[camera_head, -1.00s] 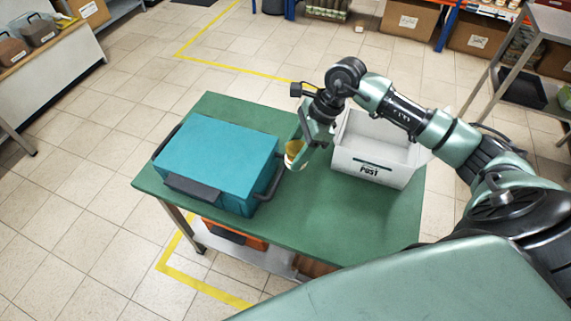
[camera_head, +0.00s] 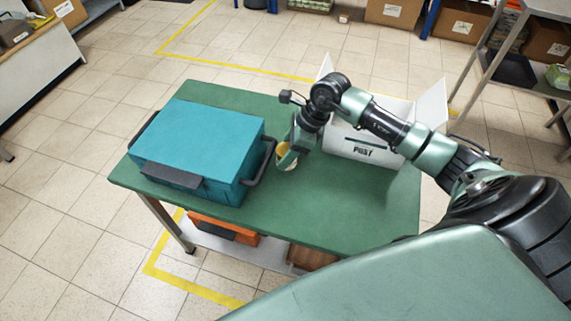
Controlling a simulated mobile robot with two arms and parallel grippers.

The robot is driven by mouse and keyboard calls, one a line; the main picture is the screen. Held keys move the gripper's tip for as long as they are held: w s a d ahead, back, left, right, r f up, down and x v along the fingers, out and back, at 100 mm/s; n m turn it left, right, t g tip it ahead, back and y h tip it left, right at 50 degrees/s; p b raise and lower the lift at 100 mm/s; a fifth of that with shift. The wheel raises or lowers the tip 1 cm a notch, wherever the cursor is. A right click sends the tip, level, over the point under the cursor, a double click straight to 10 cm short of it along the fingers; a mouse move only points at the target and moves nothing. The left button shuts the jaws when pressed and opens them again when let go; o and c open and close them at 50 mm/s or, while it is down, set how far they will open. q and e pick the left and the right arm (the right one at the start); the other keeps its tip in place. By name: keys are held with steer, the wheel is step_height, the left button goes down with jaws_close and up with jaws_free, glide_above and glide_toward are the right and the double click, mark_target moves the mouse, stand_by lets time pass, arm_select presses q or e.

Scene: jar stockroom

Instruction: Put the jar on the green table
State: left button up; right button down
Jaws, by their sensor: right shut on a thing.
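The green table (camera_head: 300,215) stands in front of me. My right gripper (camera_head: 284,158) is over the table, between the teal box and the white box. It is shut on a small jar (camera_head: 287,163) with a yellowish upper part and a pale lower part. The gripper hides part of the jar. I cannot tell whether the jar's base touches the tabletop. My left gripper is not in view.
A teal box with dark handles (camera_head: 196,148) takes up the table's left part. A white box marked "POST" (camera_head: 362,152) stands at the right behind my arm. The table's front middle is clear. A metal shelf (camera_head: 490,70) stands at the far right.

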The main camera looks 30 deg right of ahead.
step_height(320, 180, down, 4)
steer(key=shift+b, duration=1.15)
steer(key=shift+r, duration=0.1)
steer(key=c, duration=0.6)
jaws_free()
steer(key=v, duration=1.2)
steer(key=shift+b, duration=0.35)
